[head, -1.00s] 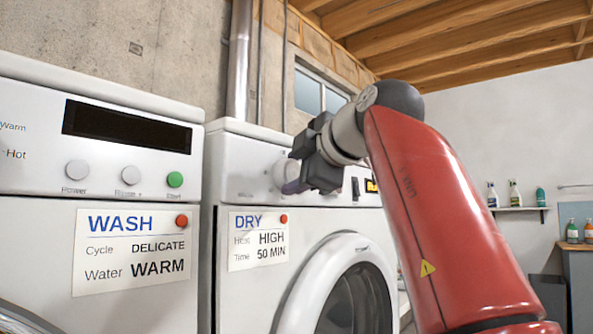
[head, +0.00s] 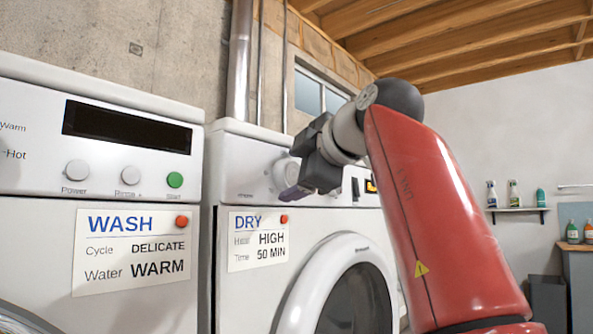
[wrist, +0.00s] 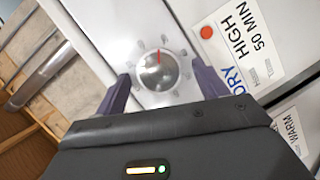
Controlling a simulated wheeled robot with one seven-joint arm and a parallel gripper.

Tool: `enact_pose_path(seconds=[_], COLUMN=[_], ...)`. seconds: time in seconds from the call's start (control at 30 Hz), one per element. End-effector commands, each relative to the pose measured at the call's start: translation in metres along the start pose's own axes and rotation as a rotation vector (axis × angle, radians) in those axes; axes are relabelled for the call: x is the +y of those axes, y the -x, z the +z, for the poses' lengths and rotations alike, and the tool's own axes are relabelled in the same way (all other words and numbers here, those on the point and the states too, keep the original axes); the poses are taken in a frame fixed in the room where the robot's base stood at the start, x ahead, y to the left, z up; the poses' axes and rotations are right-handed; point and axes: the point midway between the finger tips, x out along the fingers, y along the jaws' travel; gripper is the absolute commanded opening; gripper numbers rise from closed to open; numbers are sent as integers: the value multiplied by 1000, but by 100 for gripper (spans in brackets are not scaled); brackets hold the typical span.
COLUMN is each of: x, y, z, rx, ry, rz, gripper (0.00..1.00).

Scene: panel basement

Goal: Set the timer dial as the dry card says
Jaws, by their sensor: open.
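The timer dial (wrist: 158,71) is a round silver knob with a red pointer mark on the dryer's white panel. In the wrist view it lies ahead of my gripper (wrist: 160,85), between the two purple fingers, which are open and apart from it. In the head view my gripper (head: 292,192) is in front of the dryer panel and partly covers the dial (head: 286,172). The dry card (head: 258,240) hangs on the dryer front and reads heat HIGH, time 50 MIN; it also shows in the wrist view (wrist: 235,45). The labels around the dial are too small to read.
The washer (head: 60,200) stands at the left with its own WASH card (head: 132,250), held by a red magnet. The dryer's round door (head: 345,290) is below the panel. A black switch (head: 356,188) and a small lit display (head: 371,186) are right of my gripper.

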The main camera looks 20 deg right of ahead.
Motion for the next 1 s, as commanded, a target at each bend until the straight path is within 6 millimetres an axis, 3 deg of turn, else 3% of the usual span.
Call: enact_pose_path(seconds=[0.23,0.63,1.0], x=[1,0,0], y=[10,71,78], z=[0,1,0], rx=[-2,-2,0], ry=[1,-1,0], rz=[2,2,0], gripper=[72,72,72])
